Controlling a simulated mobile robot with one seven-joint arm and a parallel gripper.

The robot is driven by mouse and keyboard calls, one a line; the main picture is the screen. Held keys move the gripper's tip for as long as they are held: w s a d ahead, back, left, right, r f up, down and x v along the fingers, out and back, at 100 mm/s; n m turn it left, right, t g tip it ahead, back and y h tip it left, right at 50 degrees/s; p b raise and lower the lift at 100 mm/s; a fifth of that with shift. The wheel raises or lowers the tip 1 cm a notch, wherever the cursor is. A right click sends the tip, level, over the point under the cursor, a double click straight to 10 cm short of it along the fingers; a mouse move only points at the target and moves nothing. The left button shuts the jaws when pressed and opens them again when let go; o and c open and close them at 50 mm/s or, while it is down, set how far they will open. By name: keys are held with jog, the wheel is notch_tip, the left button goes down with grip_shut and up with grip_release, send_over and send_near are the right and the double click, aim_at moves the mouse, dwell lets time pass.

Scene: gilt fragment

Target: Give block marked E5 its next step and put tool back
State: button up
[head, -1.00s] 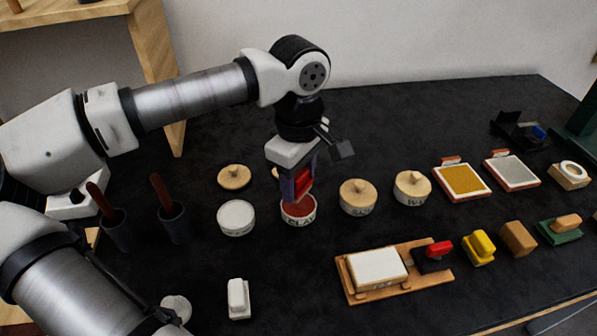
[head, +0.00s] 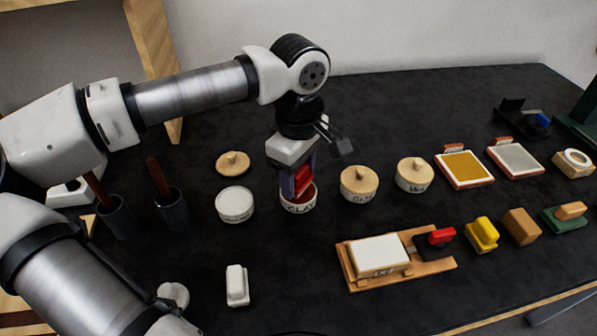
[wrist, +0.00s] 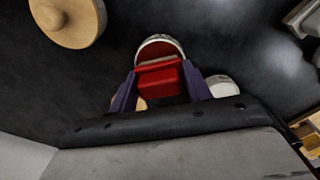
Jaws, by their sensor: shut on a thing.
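My gripper (head: 297,187) is shut on a red tool (head: 304,178), which also shows between the purple fingers in the wrist view (wrist: 160,78). The tool's lower end is at the mouth of the white pot marked CLAY (head: 298,207); whether it touches the contents is hidden. A pale block (head: 379,256) lies in a wooden holder (head: 352,284) at the front. Its front face has small lettering that I cannot read for certain.
A red-handled black tool (head: 440,237) sits at the holder's right end, beside a yellow tool (head: 482,235). A white pot (head: 235,205) and lidded pots (head: 359,184) flank the clay pot. Gold (head: 464,169) and silver (head: 515,159) trays lie right. Dark cups (head: 173,211) stand left.

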jog(key=shift+f+b, duration=0.6)
jog(key=shift+b, duration=0.1)
dwell(1.7)
jog(key=shift+r+p, duration=2.25)
jog(key=shift+r, duration=1.35)
jog(key=shift+f, duration=0.1)
